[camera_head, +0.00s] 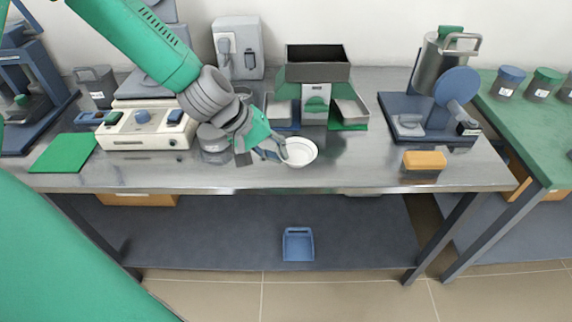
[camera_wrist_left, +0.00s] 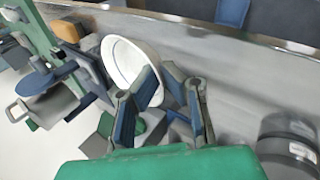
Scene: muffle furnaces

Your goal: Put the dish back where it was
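The white round dish (camera_head: 301,153) is at the front middle of the metal bench in the head view. In the left wrist view the dish (camera_wrist_left: 122,60) lies just beyond the fingers, and one finger covers part of its right side. My left gripper (camera_head: 281,150) is at the dish's left rim. In the left wrist view the fingers of the left gripper (camera_wrist_left: 161,74) lean toward each other at the tips, close to the rim. Whether they grip it is not clear, nor whether the dish touches the bench. My right gripper is not in view.
A hopper device (camera_head: 318,72) stands behind the dish. A balance-like box (camera_head: 148,130) and a grey jar (camera_head: 213,145) stand to the left. An orange-topped block (camera_head: 425,160) and a blue-and-grey machine (camera_head: 437,95) stand to the right. The bench front between dish and block is clear.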

